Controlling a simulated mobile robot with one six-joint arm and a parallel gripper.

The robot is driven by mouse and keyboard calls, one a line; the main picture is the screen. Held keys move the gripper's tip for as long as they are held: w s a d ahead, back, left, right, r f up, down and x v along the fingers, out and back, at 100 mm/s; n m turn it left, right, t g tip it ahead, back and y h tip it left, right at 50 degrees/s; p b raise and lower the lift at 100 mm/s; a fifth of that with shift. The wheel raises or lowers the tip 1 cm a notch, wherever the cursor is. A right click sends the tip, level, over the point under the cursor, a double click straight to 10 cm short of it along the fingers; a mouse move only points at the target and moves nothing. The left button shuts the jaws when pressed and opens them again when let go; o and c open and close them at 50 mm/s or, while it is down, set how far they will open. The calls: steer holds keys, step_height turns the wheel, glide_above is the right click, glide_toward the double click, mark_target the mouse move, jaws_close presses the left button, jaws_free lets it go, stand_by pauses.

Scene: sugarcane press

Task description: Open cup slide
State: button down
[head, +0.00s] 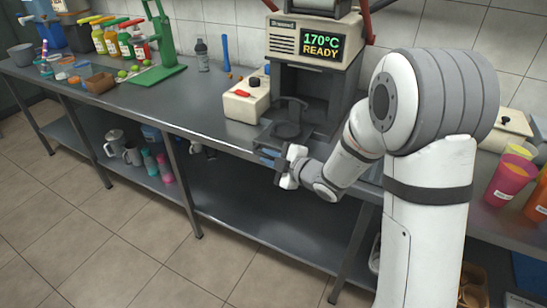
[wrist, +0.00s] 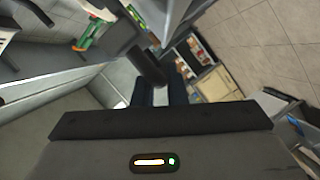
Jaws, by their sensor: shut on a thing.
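The grey machine (head: 335,50) stands on the counter with a lit display reading 170°C READY. The cup slide (head: 268,139) is a dark flat tray low at its front, with a round black cup holder (head: 291,112) above it. My gripper (head: 270,160) is at the slide's front, just off the counter's front edge. In the wrist view my gripper's dark fingers (wrist: 160,94) are close together on a dark bar, the cup slide's handle (wrist: 147,68). The fingers partly hide where they meet the handle.
A cream box with a red switch (head: 246,99) stands left of the machine. A green press (head: 156,65), bottles and small bowls are further left. Pink and orange cups (head: 510,180) stand at right behind my arm. The floor before the counter (head: 130,240) is clear.

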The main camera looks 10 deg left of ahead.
steer(key=shift+s+r, duration=0.1)
steer(key=shift+s, duration=0.1)
steer(key=c, duration=1.5)
jaws_free()
steer(key=shift+s, duration=0.1)
steer(key=v, duration=0.7)
steer(key=shift+s+d, duration=0.25)
steer(key=shift+d, duration=0.05)
